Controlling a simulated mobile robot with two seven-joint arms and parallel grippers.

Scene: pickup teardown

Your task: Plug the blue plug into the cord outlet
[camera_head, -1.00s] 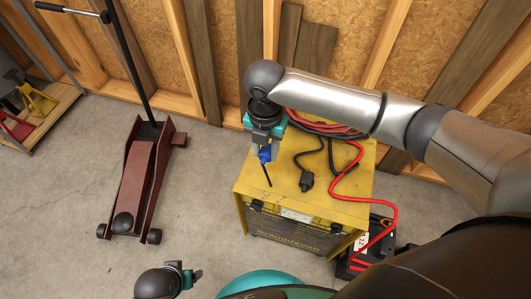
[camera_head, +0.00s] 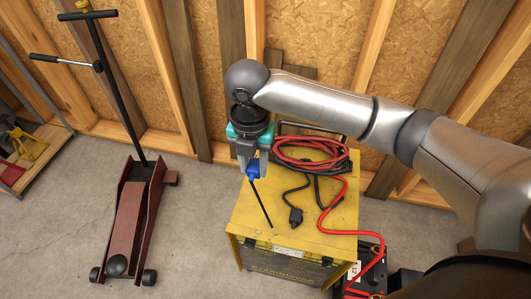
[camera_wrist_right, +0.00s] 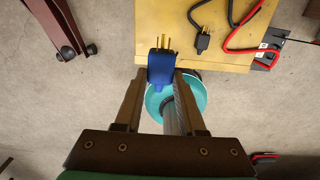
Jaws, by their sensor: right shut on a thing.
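My right gripper (camera_head: 247,158) is shut on the blue plug (camera_head: 253,168) and holds it near the left side of the yellow box. In the right wrist view the blue plug (camera_wrist_right: 160,69) sits at the fingertips (camera_wrist_right: 155,82), its brass prongs pointing away from the gripper. The cord outlet looks to be the black cord end (camera_head: 296,215) lying on the box top, right of the plug and apart from it. It also shows in the right wrist view (camera_wrist_right: 202,42). My left gripper is out of view.
The yellow box (camera_head: 335,217) carries a coiled red cable (camera_head: 310,152) and a black cord. The red cable runs down to a black case (camera_head: 372,262) on the right. A dark red floor jack (camera_head: 135,220) stands at left. Open concrete floor lies between jack and box.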

